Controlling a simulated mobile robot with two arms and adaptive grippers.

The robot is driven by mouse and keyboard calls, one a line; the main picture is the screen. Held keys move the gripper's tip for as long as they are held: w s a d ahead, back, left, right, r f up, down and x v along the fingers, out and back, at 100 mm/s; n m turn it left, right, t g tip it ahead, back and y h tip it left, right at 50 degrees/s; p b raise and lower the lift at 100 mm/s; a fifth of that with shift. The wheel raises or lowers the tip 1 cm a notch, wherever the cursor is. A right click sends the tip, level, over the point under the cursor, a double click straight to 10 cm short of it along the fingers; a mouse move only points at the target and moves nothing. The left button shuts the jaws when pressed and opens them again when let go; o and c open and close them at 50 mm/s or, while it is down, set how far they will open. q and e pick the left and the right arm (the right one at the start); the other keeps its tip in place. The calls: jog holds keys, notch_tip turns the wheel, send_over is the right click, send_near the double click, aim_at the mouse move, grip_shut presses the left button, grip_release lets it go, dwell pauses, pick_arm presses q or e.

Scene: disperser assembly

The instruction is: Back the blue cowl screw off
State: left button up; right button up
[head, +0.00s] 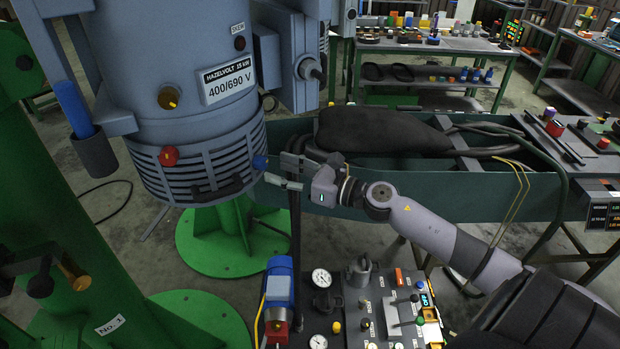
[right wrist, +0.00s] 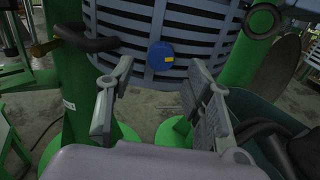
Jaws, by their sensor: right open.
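The blue cowl screw (head: 260,162) sits on the right side of the slatted cowl (head: 205,165) at the bottom of the grey-blue motor. In the right wrist view the blue screw (right wrist: 161,55) is a round knob with a small yellow mark, ahead of the fingers and slightly above their tips. My right gripper (head: 283,172) is open, with its fingers pointing left at the screw. In the right wrist view the gripper (right wrist: 165,88) shows its two fingers wide apart with nothing between them. My left gripper is not in the head view.
A red knob (head: 169,156) and a black handle (right wrist: 86,38) are also on the cowl. Green stands (head: 225,240) are below the motor. A dark green trough (head: 450,190) with a black bundle lies behind my right arm. A control panel with gauges (head: 321,278) is below the gripper.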

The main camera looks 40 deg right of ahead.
jog(key=v, duration=0.8)
jog(key=shift+s, duration=0.15)
